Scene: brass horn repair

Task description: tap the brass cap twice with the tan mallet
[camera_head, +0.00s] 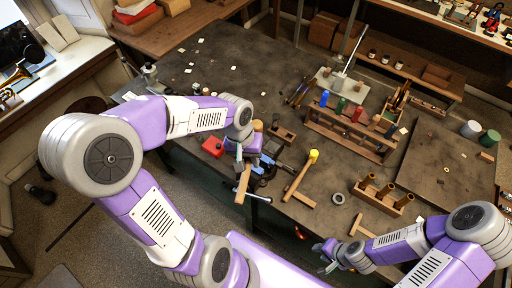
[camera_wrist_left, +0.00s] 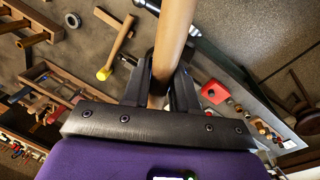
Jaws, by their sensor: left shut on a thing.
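My left gripper (camera_head: 243,166) is above the near edge of the bench, shut on a tan wooden handle (camera_head: 242,186), apparently the tan mallet. In the left wrist view the tan wood (camera_wrist_left: 174,40) stands between the fingers (camera_wrist_left: 160,92) and runs out of the top of the picture, so its head is hidden. I cannot pick out the brass cap for certain; a small round tan-gold top (camera_head: 257,125) shows just behind the gripper. My right gripper (camera_head: 328,252) is low at the bench's front edge, apart from the tools, with its jaws unclear.
A yellow-headed hammer (camera_head: 313,156) lies right of the left gripper. A dark vise (camera_head: 270,161) and a red box (camera_head: 213,146) are close by.

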